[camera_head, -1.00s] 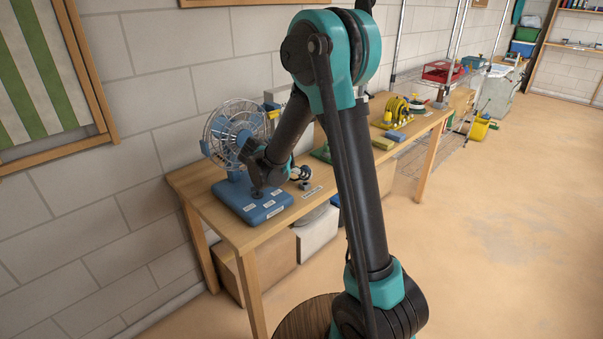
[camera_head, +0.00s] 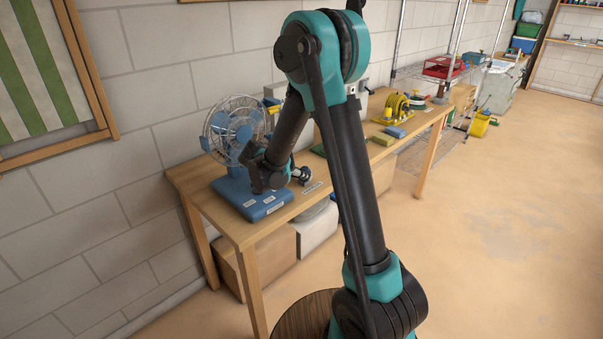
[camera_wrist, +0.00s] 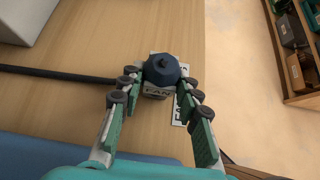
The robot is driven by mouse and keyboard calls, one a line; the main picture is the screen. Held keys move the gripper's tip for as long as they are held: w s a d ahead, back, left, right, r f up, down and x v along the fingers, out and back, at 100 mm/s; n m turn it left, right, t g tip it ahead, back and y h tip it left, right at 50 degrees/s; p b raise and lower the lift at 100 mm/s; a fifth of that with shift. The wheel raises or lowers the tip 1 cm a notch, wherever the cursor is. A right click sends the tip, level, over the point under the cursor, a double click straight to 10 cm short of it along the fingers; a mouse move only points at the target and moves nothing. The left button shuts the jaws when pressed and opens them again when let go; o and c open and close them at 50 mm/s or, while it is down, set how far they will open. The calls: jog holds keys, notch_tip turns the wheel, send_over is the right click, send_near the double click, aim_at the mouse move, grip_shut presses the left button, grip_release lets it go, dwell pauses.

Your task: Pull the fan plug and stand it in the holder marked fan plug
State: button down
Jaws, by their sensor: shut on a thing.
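In the wrist view my gripper (camera_wrist: 161,86) is shut on the fan plug (camera_wrist: 162,68), a dark blue faceted piece with a white FAN tag. Its black cable (camera_wrist: 60,73) runs left. A white printed label (camera_wrist: 181,108), partly hidden by a finger, lies on the table beside it. In the head view my gripper (camera_head: 291,176) is over the table near the right end of a blue base (camera_head: 250,206), with the dark plug (camera_head: 304,174) beside a label (camera_head: 313,187). The holder is hidden; I cannot tell whether the plug is seated in it. The blue fan (camera_head: 236,130) stands behind.
The wooden table (camera_head: 212,224) runs back along the wall. A yellow reel (camera_head: 397,105) and a blue block (camera_head: 394,132) lie farther along it. Boxes (camera_head: 318,229) stand beneath.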

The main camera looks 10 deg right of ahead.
jog(key=shift+f, duration=0.25)
jog(key=c, duration=1)
grip_release()
jog(key=v, duration=1.2)
jog(key=shift+r, duration=0.1)
jog(key=s+d+f+m+y, duration=0.2)
jog(key=s+d+f+m, duration=0.1)
jog(key=s+m, duration=0.5)
jog(key=s+d+f+m+g+y, duration=0.1)
jog(key=s+d+f+m+y, duration=0.2)
jog(key=s+d+m, duration=0.2)
jog(key=s+d+f+m+g+y, duration=0.1)
jog(key=s+d+f+m+y, duration=0.2)
jog(key=s+m, duration=0.8)
jog(key=shift+d+f+m, duration=0.25)
jog(key=shift+d+m, duration=0.35)
jog(key=shift+d, duration=0.4)
